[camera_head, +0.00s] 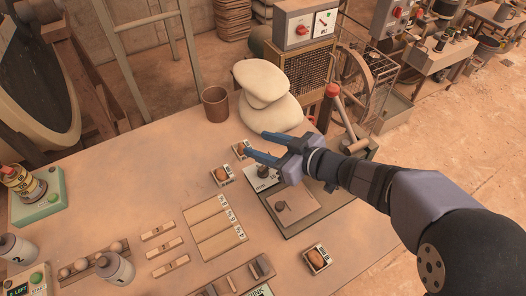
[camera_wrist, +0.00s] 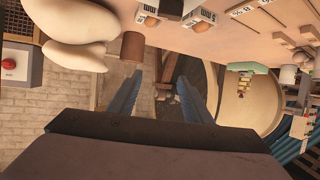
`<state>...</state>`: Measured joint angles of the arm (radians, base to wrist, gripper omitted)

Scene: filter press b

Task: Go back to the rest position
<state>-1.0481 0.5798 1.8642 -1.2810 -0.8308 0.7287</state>
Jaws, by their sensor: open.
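My gripper (camera_head: 256,145) is held above the right part of the table (camera_head: 130,190), with its two blue fingers pointing left in the head view. The fingers are apart and nothing is between them. In the wrist view my gripper (camera_wrist: 159,78) also shows with both fingers spread and empty. My arm comes in from the lower right in the head view.
Pale stacked sacks (camera_head: 266,98) and a brown cup (camera_head: 215,104) stand just beyond the gripper. A switch box (camera_head: 303,29) and a red-knobbed lever (camera_head: 332,91) are at the back right. Small trays with brown lumps (camera_head: 221,174) lie nearby. The table's left middle is clear.

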